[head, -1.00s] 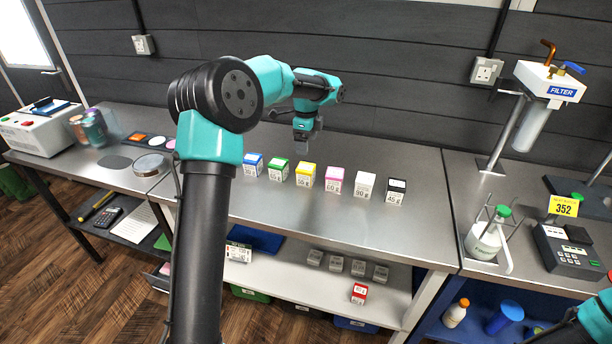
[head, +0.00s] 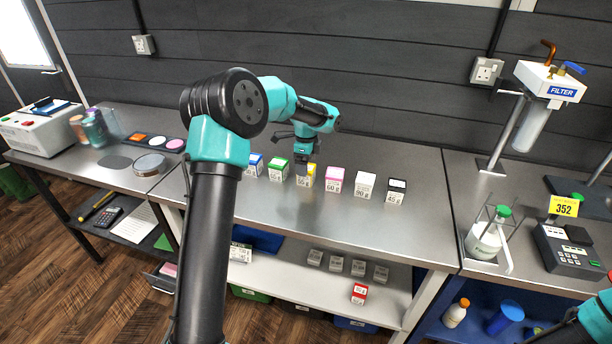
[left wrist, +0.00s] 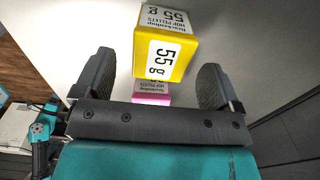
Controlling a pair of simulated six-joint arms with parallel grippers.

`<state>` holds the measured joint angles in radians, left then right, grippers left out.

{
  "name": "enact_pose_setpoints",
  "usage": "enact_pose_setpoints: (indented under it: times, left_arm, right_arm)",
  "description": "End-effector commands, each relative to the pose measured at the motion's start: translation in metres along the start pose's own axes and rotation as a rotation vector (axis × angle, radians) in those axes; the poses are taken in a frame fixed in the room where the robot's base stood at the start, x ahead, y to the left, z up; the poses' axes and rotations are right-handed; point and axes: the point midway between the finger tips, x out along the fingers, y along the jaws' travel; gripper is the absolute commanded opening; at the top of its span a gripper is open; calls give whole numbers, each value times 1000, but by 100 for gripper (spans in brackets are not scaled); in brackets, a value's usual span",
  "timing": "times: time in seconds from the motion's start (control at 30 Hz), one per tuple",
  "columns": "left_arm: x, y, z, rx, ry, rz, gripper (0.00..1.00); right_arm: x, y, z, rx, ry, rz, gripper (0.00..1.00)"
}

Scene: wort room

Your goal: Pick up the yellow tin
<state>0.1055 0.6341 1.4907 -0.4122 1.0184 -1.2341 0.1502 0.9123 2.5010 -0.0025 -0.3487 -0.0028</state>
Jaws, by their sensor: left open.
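The yellow tin (head: 309,182) stands upright in the row on the steel bench, marked 55 g. In the left wrist view the yellow tin (left wrist: 166,45) lies between and just beyond my open fingers, with a gap on both sides. My left gripper (head: 302,167) is at the tin's top in the head view and partly covers it; it also shows in the left wrist view (left wrist: 156,62). It holds nothing. Part of my right arm shows at the lower right corner, but its gripper is out of view.
A green-topped tin (head: 277,170) and a pink-topped tin (head: 334,181) flank the yellow one closely. A blue tin (head: 254,166), white tin (head: 364,186) and black-topped tin (head: 396,191) complete the row. The bench in front of the row is clear.

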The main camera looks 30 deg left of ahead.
Motion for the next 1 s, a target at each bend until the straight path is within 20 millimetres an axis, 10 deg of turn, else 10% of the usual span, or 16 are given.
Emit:
enact_pose_setpoints:
  times: [0.3, 0.83, 1.0]
  left_arm:
    - [40, -1, 1, 0, 0, 1, 89]
    - [43, -1, 1, 0, 1, -1, 89]
    - [43, -1, 1, 0, 1, -1, 73]
  right_arm:
    - [0, 0, 0, 0, 0, 0, 43]
    - [0, 0, 0, 0, 0, 0, 43]
    - [0, 0, 0, 0, 0, 0, 43]
